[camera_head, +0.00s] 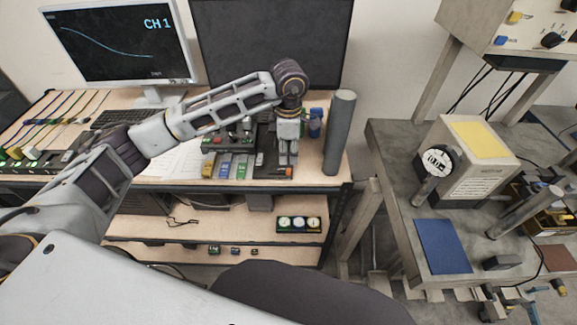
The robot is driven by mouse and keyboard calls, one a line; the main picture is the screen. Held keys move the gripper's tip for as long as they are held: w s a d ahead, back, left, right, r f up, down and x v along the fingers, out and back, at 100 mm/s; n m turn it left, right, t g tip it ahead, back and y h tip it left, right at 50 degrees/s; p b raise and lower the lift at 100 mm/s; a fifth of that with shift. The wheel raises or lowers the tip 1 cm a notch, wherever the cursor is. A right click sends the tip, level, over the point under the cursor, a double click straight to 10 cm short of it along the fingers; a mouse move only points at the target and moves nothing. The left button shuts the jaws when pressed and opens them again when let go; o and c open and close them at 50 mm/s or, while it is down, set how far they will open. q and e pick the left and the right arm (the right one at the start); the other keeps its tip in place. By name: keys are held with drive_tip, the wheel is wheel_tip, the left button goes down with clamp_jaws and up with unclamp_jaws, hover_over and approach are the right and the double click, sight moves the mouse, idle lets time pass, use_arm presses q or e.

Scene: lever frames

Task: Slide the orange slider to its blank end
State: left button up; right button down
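A dark panel (266,173) with several coloured controls lies on the wooden bench. A small orange piece (289,171), which looks like the orange slider, shows at the panel's right part, just below my gripper's fingertips. My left gripper (287,157) points down over that part of the panel, its fingers close together. I cannot tell whether it touches the orange piece or is shut on it. The slider's track and its end markings are too small or hidden behind the fingers. My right gripper is not in view.
Red, blue and green controls (224,168) sit left of the gripper. A tall grey cylinder (340,130) stands at the bench's right end. Two monitors (120,45) stand behind. A separate grey table (400,190) with instruments is at the right, past a gap.

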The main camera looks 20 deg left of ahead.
sight(288, 169)
use_arm(q)
drive_tip(key=shift+f+p, duration=0.5)
drive_tip(key=shift+f, duration=3.2)
clamp_jaws()
